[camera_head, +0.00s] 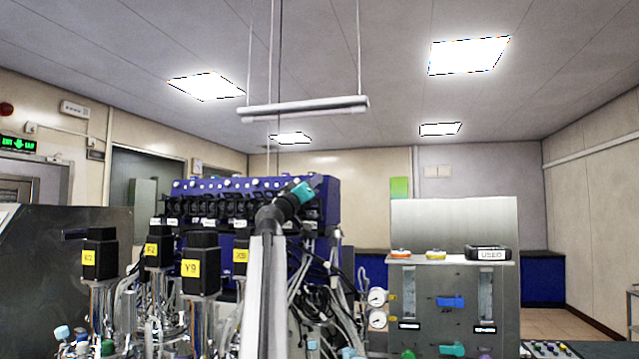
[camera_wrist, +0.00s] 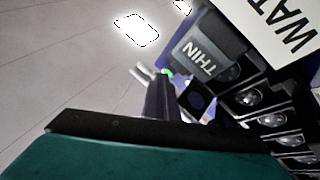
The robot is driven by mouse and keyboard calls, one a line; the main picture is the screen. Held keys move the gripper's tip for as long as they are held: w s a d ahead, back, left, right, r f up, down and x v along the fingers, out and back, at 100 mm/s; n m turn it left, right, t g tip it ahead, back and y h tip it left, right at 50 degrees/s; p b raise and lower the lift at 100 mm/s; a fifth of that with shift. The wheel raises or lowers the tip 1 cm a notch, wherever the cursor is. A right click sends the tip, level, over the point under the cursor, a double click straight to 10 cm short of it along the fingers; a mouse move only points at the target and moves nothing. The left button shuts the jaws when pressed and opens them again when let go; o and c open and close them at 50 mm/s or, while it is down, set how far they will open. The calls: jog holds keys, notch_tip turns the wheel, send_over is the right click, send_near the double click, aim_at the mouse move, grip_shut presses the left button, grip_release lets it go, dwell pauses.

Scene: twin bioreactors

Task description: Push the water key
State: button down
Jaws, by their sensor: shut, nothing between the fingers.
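A white label reading "WAT" (camera_wrist: 283,28), cut off by the frame, fills the upper right of the wrist view. Which part is the water key, I cannot tell. My gripper (camera_wrist: 163,80) is shut and empty, its narrow dark fingers pointing up beside the "THIN" part; I cannot tell whether they touch it. In the head view, my gripper (camera_head: 303,192) is a teal and dark shape in front of the right end of the blue unit (camera_head: 325,197). The fingertips are hard to make out there.
A row of dark parts with round shiny faces (camera_wrist: 262,118) runs down the right of the wrist view. In the head view, vessels with black, yellow-labelled tops (camera_head: 201,264) stand at left. A steel panel (camera_head: 455,225) with gauges stands at right. Hoses hang below the blue unit.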

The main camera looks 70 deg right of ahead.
jog(key=shift+a, duration=0.15)
jog(key=shift+a+r, duration=0.2)
jog(key=shift+a, duration=0.5)
jog(key=shift+a, duration=0.1)
jog(key=a, duration=0.2)
jog(key=a+r, duration=0.1)
jog(key=a+b, duration=0.1)
jog(key=a, duration=0.1)
jog(key=shift+s+a+r, duration=0.2)
jog(key=shift+a+r, duration=0.1)
dwell(0.5)
dwell(0.4)
